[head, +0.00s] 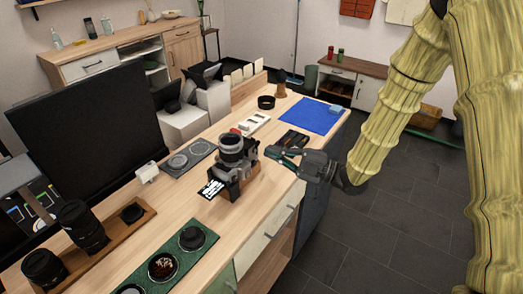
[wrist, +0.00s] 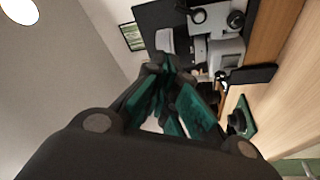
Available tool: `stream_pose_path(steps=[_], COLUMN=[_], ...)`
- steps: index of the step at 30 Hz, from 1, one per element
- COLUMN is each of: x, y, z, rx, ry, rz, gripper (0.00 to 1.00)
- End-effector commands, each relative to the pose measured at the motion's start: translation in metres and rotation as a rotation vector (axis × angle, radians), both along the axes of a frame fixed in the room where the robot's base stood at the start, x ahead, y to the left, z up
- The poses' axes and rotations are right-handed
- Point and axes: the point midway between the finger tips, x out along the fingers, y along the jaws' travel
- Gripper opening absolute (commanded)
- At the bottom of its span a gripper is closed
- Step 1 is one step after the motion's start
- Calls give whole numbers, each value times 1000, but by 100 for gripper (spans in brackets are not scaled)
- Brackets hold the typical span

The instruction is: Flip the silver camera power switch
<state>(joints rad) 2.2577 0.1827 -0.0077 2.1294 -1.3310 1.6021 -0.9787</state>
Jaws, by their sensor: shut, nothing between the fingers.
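A black pad with two grey discs (head: 188,158) lies left of the camera. A green tray (head: 190,252) with round items lies in front. A black tray (head: 291,140) and blue mat (head: 307,115) lie behind my gripper. A large dark monitor (head: 90,130) stands at the left.

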Motion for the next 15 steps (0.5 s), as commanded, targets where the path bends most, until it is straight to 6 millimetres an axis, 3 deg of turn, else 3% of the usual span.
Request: stream_pose_path(steps=[6,15], x=[-11,-17], y=[-29,-41], z=[-6,-8], rx=[1,0], ry=[-2,-1], rz=[-2,1], gripper=[0,0])
